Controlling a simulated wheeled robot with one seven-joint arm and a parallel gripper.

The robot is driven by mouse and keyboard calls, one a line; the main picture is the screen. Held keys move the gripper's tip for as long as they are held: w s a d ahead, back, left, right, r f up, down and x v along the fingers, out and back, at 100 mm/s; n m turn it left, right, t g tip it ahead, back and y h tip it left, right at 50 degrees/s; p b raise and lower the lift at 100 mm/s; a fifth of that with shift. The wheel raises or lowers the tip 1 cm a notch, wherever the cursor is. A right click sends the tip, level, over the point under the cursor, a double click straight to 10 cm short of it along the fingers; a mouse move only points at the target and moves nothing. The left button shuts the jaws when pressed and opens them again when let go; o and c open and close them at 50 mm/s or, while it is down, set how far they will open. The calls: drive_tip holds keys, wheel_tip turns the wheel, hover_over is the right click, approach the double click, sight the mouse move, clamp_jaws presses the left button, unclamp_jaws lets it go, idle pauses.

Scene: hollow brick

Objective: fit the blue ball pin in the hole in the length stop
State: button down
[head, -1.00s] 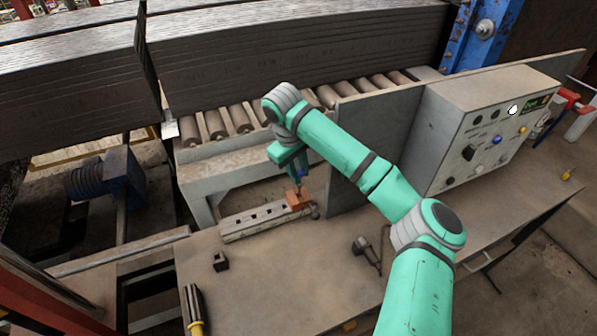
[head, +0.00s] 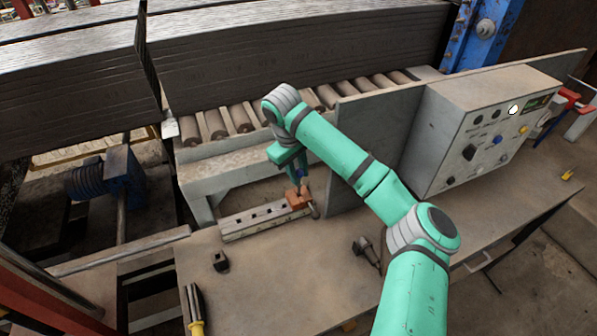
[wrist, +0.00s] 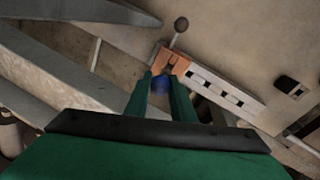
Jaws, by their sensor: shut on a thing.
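The length stop (head: 297,201) is an orange-brown block at the right end of a pale rail with a row of square holes (head: 255,219). In the wrist view the length stop (wrist: 168,64) lies just beyond my fingertips, and a dark opening shows in it. My gripper (head: 299,179) points down over the length stop. It is shut on the blue ball pin (wrist: 159,83), whose blue ball shows between the fingers. The pin's lower end is hidden, so I cannot tell whether it is in the hole.
A ball-ended lever (wrist: 180,26) sticks out beside the length stop. A grey upright panel (head: 375,130) stands close to the right of my gripper. A small dark block (head: 220,261) and a dark metal tool (head: 366,250) lie on the bench. The bench front is mostly clear.

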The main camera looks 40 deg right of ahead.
drive_tip(key=shift+f, duration=2.4)
idle(0.7)
drive_tip(key=c, duration=1.4)
unclamp_jaws()
drive_tip(key=shift+c, duration=0.2)
wheel_tip(320, 180, up, 11)
drive_tip(key=a, duration=0.2)
drive_tip(key=shift+f, duration=0.2)
drive_tip(key=shift+s, duration=0.1)
